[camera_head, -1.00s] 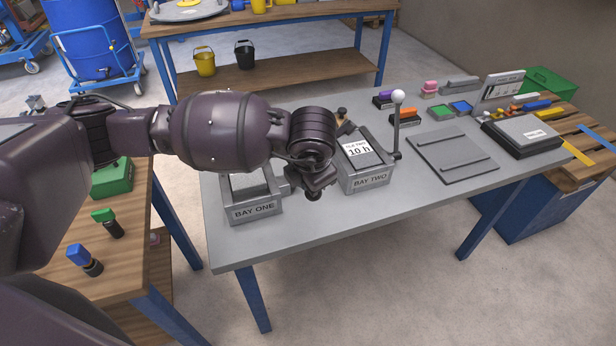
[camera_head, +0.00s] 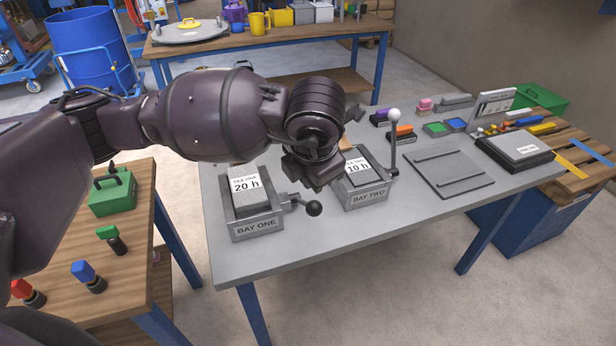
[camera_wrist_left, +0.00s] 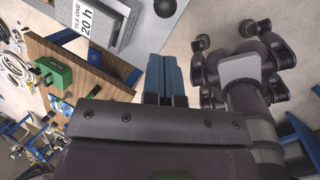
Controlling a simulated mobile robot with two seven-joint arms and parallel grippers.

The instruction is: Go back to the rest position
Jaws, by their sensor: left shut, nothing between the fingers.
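My left gripper (camera_head: 316,174) hangs below its wrist above the grey table (camera_head: 300,248), between and in front of the two bays. In the left wrist view its blue-grey fingers (camera_wrist_left: 165,78) are together and empty. Bay one (camera_head: 257,226) holds a tile labelled "TILE ONE 20 h" (camera_head: 246,184); its lever with a dark ball (camera_head: 313,208) lies low to the right, just below my gripper and apparently apart from it. Bay two (camera_head: 368,196) holds a "10 h" tile (camera_head: 359,164), partly hidden by my wrist. Its white-ball lever (camera_head: 394,116) stands upright. My right gripper is out of view.
A wooden bench at left (camera_head: 140,235) carries a green case (camera_head: 110,194) and coloured-top handles. A grey ridged plate (camera_head: 448,174) and a dark case (camera_head: 515,150) lie on the table's right. A wooden-topped bench (camera_head: 290,35) stands behind. The table front is clear.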

